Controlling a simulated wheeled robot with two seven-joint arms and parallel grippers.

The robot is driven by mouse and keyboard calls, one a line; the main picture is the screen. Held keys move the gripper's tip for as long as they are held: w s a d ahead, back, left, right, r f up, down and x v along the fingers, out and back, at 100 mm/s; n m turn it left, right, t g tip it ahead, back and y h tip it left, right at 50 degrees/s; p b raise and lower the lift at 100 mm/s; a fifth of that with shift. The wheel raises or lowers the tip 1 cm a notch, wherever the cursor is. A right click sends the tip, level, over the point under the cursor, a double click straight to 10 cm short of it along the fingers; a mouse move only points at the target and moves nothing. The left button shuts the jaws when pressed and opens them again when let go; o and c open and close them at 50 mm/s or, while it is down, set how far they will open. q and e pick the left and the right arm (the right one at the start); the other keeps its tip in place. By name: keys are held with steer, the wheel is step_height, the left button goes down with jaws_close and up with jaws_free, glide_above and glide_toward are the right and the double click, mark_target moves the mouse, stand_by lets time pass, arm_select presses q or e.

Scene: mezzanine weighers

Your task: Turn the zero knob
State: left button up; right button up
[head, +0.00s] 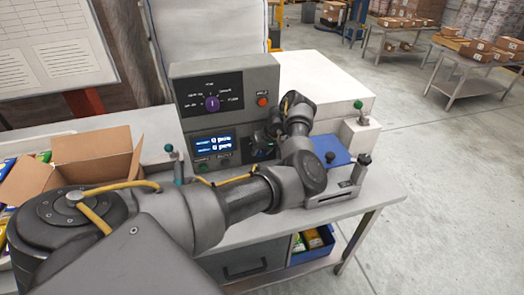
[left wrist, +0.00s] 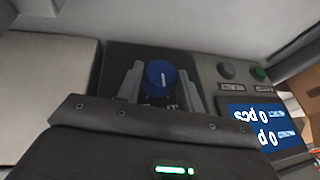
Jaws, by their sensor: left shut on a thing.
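The zero knob (left wrist: 158,77) is a round blue knob with a white pointer line, seen in the left wrist view on a dark plate of the weigher's panel. My left gripper (left wrist: 161,84) has one finger on each side of it and is shut on it. In the head view my left gripper (head: 265,143) is at the lower right of the grey weigher panel (head: 262,80), and it hides most of the knob. My right gripper is not in view.
A purple selector knob (head: 211,104) and a red button (head: 262,99) sit higher on the panel. A lit display (head: 213,143) is left of my gripper. An open cardboard box (head: 95,150) stands left on the table; a blue tray (head: 330,150) lies right.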

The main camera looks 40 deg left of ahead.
arm_select(q)
steer(key=shift+s+a+r+n+t+h+p, duration=0.15)
steer(key=shift+t+h+p, duration=0.3)
steer(key=shift+p, duration=0.75)
steer(key=shift+s+r+n+t+h+p, duration=0.2)
steer(key=shift+t+p, duration=0.35)
steer(key=shift+p, duration=0.6)
steer(key=shift+f+t+h+p, duration=0.1)
steer(key=shift+t+h+p, duration=0.2)
steer(key=shift+p, duration=0.1)
steer(key=shift+s+a+f+t+h+p, duration=0.1)
steer(key=shift+a+f+t+h+p, duration=0.1)
steer(key=shift+t+h+p, duration=0.4)
steer(key=shift+f+n+t+h, duration=0.1)
steer(key=shift+n+t+h, duration=0.25)
steer(key=shift+t, duration=0.45)
steer(key=o, duration=1)
